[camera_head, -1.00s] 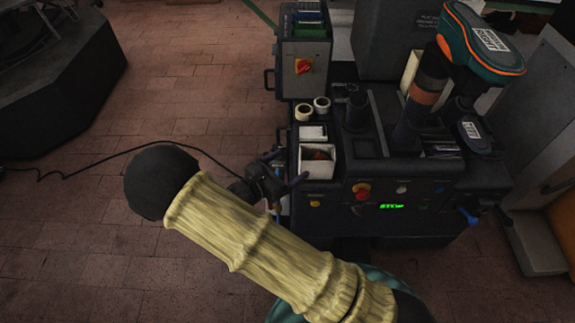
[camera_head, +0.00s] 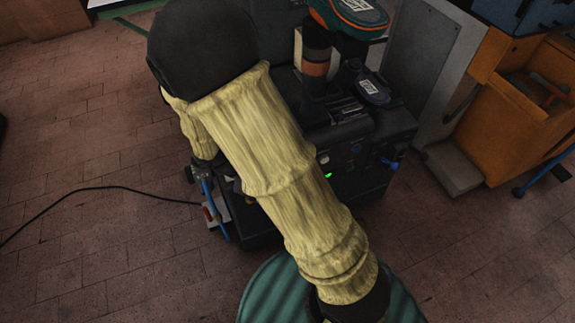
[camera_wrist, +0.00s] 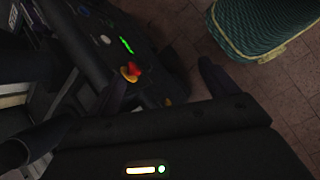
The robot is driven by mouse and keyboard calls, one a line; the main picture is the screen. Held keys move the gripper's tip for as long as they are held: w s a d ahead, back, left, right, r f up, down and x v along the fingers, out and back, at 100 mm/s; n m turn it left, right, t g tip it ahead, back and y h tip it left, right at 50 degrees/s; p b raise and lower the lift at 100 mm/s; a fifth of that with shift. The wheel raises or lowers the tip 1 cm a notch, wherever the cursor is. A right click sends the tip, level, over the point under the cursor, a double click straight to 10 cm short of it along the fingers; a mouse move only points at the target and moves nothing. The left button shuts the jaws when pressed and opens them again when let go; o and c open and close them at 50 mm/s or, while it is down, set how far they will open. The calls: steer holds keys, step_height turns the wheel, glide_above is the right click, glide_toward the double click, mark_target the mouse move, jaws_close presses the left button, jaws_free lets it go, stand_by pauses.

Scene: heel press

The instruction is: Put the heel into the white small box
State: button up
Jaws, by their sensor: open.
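In the head view my arm covers the left part of the dark press machine (camera_head: 350,175). A pale surface (camera_wrist: 14,88) at the left of the wrist view is also unclear. I cannot make out the heel.
The machine's panel carries a red and yellow knob (camera_wrist: 131,72) and a green display (camera_wrist: 126,45), close by my fingers. An orange cabinet (camera_head: 515,120) stands at the right. A black cable (camera_head: 100,190) lies on the tiled floor, which is clear at the left.

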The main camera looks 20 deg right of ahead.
steer(key=s+d+r+m+t+y, duration=0.3)
steer(key=r+m+y, duration=0.3)
steer(key=m, duration=0.6)
step_height(320, 180, up, 2)
steer(key=shift+d+r+y, duration=0.25)
steer(key=shift+y, duration=0.05)
